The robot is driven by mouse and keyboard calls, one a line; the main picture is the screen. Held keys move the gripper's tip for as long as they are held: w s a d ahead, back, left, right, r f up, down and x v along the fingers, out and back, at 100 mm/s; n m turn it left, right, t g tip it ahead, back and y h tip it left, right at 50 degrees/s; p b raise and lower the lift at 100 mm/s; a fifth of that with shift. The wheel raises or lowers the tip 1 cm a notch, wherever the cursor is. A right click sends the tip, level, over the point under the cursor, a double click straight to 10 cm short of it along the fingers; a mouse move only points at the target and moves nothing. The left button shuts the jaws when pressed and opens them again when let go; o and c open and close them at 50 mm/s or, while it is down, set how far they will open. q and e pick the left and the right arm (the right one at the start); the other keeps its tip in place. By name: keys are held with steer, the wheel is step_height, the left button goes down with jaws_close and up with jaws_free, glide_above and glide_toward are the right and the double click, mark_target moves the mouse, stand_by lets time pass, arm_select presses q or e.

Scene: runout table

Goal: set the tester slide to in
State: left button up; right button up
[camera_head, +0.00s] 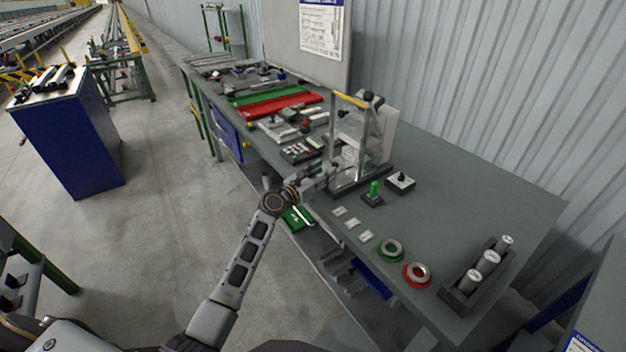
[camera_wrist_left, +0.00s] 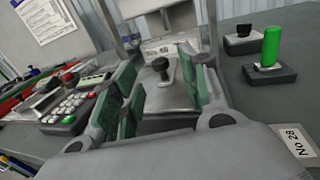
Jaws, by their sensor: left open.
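The tester (camera_head: 378,135) stands on the grey workbench, with a pale body and an upright frame topped by a yellow bar. My left gripper (camera_head: 326,174) is at the front of the tester in the head view. In the left wrist view its green-padded fingers (camera_wrist_left: 165,88) are open, one on each side of the knob, with gaps between. The gripper partly hides the slide. My right gripper is not in view.
A green-handled switch (camera_head: 373,194) and a black-knobbed box (camera_head: 400,182) stand right of the tester. A keypad device (camera_head: 301,151) lies left of it. Green (camera_head: 391,250) and red (camera_head: 417,274) rings and a tray of cylinders (camera_head: 462,297) are nearer the right end.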

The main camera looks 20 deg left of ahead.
arm_select(q)
steer(key=shift+v, duration=2.35)
